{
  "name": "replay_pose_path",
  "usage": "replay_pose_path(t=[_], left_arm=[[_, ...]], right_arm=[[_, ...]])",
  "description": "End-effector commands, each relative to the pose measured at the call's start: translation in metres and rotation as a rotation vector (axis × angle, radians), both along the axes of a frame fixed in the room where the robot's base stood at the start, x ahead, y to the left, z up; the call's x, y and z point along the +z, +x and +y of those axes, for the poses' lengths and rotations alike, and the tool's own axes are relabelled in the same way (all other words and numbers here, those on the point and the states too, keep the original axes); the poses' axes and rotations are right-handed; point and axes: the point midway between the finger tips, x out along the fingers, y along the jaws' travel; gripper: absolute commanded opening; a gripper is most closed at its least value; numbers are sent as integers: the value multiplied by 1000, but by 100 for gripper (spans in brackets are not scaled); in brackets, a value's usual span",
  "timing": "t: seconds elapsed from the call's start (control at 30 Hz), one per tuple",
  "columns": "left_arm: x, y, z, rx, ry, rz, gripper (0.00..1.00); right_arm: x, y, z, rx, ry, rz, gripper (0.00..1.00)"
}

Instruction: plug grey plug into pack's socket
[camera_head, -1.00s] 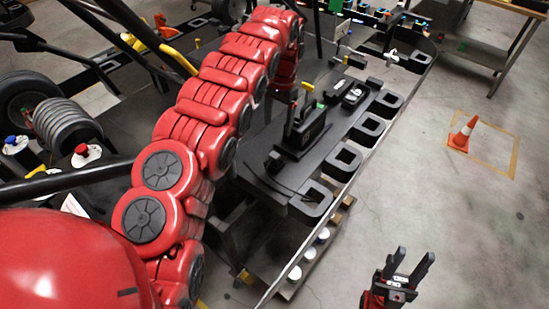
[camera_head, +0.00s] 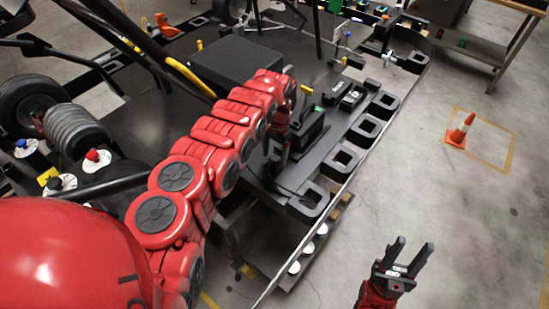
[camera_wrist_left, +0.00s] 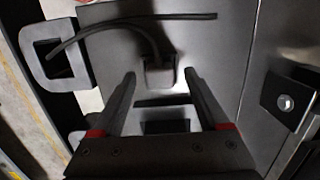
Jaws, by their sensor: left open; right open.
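A dark grey block with a black cable curving from it, which looks like the grey plug (camera_wrist_left: 160,74), lies on a flat grey surface in the left wrist view. My left gripper (camera_wrist_left: 158,75) is open, with its fingers on either side of the plug and gaps visible. In the head view my left gripper (camera_head: 274,154) is low over the kart's side tray, partly hidden by my arm. A large black box, possibly the pack (camera_head: 235,62), sits behind my arm. I cannot make out its socket. My right gripper (camera_head: 410,254) is open and empty over the floor.
The black side tray (camera_head: 342,160) has several square loops along its outer edge. A black upright block (camera_head: 308,127) stands near my left gripper. A traffic cone (camera_head: 461,131) stands on open floor at the right.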

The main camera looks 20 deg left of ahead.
Motion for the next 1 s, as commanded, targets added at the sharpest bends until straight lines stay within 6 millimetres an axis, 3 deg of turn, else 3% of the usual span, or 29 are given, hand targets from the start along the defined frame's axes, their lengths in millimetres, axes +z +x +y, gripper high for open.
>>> replay_pose_path(t=[0.17, 0.37, 0.8, 1.0], left_arm=[[-13, -2, 0, -1, 1, 0, 78], [-13, -2, 1, -1, 2, -1, 78], [-13, -2, 1, 0, 2, -1, 0], [-13, -1, 1, 0, 2, -1, 0]], right_arm=[[4, 0, 0, 0, 0, 0, 45], [3, 0, 0, 0, 0, 0, 45], [3, 0, 0, 0, 0, 0, 45], [4, 0, 0, 0, 0, 0, 45]])
